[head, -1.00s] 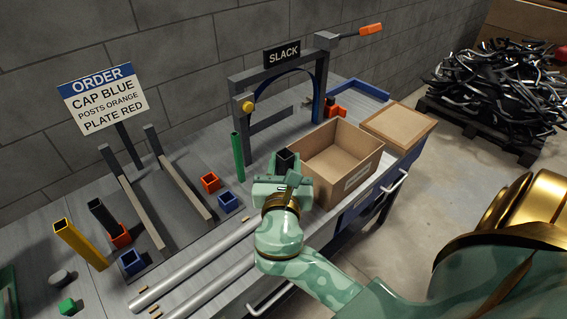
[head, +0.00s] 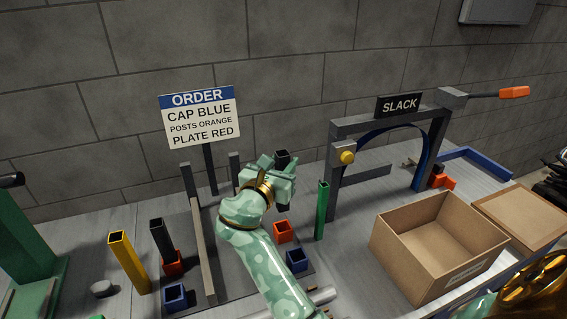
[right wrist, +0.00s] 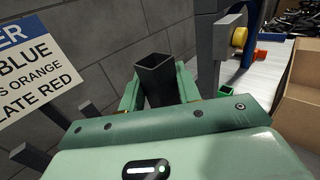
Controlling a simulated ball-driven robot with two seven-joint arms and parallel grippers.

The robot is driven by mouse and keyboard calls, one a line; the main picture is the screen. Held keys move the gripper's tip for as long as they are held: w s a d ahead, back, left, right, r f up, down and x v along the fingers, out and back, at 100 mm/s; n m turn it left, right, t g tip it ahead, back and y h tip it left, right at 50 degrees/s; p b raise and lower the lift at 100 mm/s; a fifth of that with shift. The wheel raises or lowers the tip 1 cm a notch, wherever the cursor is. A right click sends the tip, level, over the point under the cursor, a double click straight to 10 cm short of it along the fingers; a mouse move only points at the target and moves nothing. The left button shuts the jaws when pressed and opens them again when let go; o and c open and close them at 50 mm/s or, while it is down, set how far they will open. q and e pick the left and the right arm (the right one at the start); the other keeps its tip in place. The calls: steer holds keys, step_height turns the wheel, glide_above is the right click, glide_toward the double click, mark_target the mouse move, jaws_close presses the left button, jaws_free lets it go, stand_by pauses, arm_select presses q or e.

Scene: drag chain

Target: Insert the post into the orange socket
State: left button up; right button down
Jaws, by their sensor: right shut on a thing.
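My right gripper (head: 279,168) is shut on a black square hollow post (head: 282,157), held upright above the board. In the right wrist view the post (right wrist: 158,75) stands between the two green fingers, its open top showing. The empty orange socket (head: 283,231) is below the gripper on the dark board, beside a blue socket (head: 297,260). Its alignment with the post's hidden lower end cannot be told. Another orange socket (head: 173,264) at the left has a second black post (head: 161,239) standing in it. My left gripper is not in view.
A green post (head: 321,212) stands just right of the orange socket. Two grey rails (head: 203,250) rise from the board. A yellow post (head: 128,262), another blue socket (head: 175,297), the SLACK frame (head: 335,180), an order sign (head: 203,118) and an open cardboard box (head: 395,260) stand around.

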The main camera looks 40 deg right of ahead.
steer(key=shift+r+p, duration=0.15)
steer(key=shift+p, duration=0.3)
steer(key=shift+f+b, duration=1.3)
steer(key=shift+f, duration=1.8)
steer(key=shift+r, duration=0.1)
steer(key=shift+p, duration=0.4)
steer(key=shift+p, duration=0.65)
